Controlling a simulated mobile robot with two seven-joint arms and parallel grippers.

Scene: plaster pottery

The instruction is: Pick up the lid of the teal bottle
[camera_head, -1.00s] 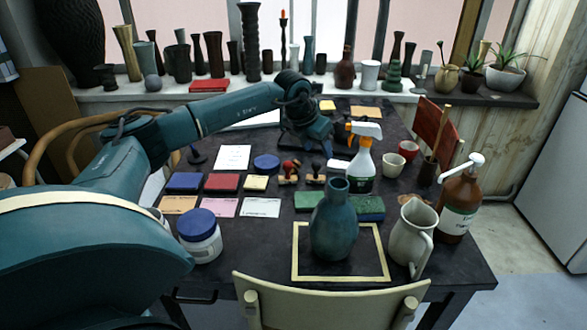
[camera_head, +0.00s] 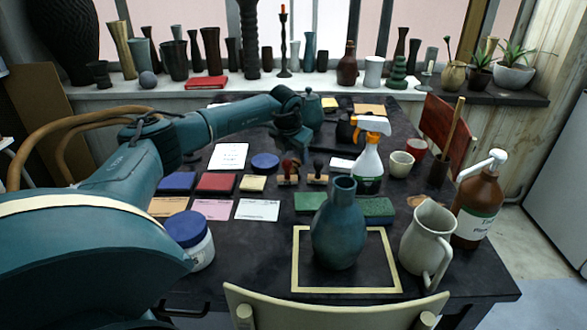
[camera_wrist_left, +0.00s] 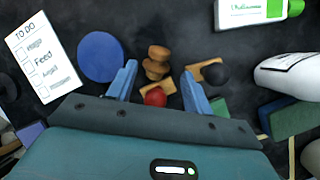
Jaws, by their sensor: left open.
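The teal bottle (camera_head: 338,232) stands upright inside a cream square frame (camera_head: 397,272) near the table's front; its mouth is open, with no lid on it. A flat round blue disc (camera_head: 265,162) lies on the table behind it, and also shows in the left wrist view (camera_wrist_left: 101,57); I cannot tell whether it is the lid. My left gripper (camera_head: 292,150) is open and empty above the table's middle. My right gripper is not in view.
A spray bottle (camera_head: 368,160), white jug (camera_head: 425,240) and brown pump bottle (camera_head: 478,205) stand on the right. A blue-lidded jar (camera_head: 190,240) stands front left. A lidded teal pot (camera_head: 312,110) stands at the back. Coloured pads and cards crowd the middle.

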